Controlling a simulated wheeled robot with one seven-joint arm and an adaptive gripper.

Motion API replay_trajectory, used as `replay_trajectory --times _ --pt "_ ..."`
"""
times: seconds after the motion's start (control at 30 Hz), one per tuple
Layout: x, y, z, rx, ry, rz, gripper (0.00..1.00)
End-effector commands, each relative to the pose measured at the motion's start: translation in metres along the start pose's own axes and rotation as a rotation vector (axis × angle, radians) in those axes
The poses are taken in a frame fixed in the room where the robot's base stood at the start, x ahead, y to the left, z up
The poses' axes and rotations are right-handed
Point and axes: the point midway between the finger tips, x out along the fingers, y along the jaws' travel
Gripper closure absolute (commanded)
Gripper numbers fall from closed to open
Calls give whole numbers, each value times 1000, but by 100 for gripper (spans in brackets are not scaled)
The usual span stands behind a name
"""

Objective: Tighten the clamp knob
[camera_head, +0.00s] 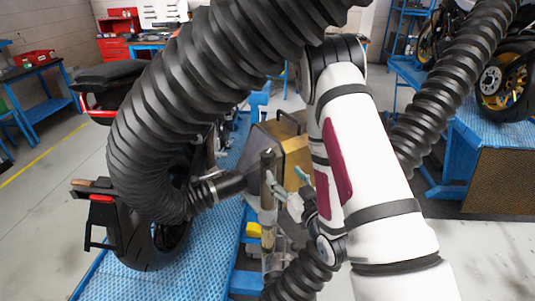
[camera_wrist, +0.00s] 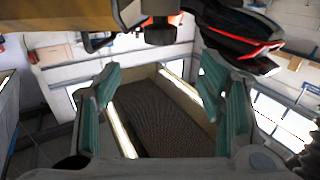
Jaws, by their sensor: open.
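My gripper (camera_head: 288,181) is open, with its teal finger pads beside a metal post (camera_head: 267,200) in the head view. In the wrist view my gripper (camera_wrist: 160,82) has its two fingers wide apart with nothing between them. A dark, knob-like piece (camera_wrist: 160,31) hangs at the top middle of the wrist view, beyond the fingertips and apart from them. It looks like the clamp knob, but I cannot be sure. In the head view I cannot make out the knob, as the hose and my arm cover much of the area.
A thick black hose (camera_head: 190,85) arches across and ends at a nozzle by the post. A brass-coloured box (camera_head: 297,157) stands behind. A motorcycle (camera_head: 110,80) is at left on a blue lift (camera_head: 195,265). Another hose (camera_head: 445,85) runs at right.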

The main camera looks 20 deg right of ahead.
Motion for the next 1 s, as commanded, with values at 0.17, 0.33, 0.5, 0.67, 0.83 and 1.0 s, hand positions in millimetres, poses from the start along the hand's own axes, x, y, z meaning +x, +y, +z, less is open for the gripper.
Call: replay_trajectory --times 0.17,0.33,0.5,0.67,0.83,1.0 --pt "38 0 3 -2 4 -2 37" --pt "67 0 3 -2 3 -2 37" --pt "93 0 1 -2 3 -2 37" --pt "112 -1 0 -2 1 -2 37" --pt "123 0 1 0 0 -1 37" --pt "125 0 1 0 -1 0 37"
